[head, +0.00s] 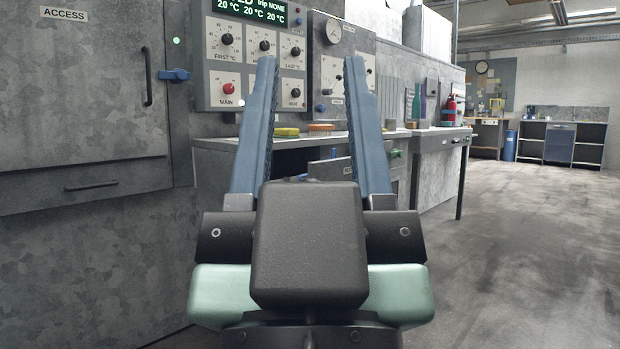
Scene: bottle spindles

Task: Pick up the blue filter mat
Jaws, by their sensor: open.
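I cannot make out a blue filter mat in the head view; it may be hidden or out of frame. My gripper (310,64) fills the middle of the view, with its two long blue fingers spread wide apart and pointing up and away. Nothing is held between the fingers. Beyond them is a grey bench (225,144) with a flat yellow-green item (287,132) and a flat orange-brown item (321,127) on it. My gripper hides part of the bench and what is below it.
A grey cabinet marked ACCESS (75,110) stands close on the left, with a control panel (262,75) beside it. The floor (520,240) on the right is open.

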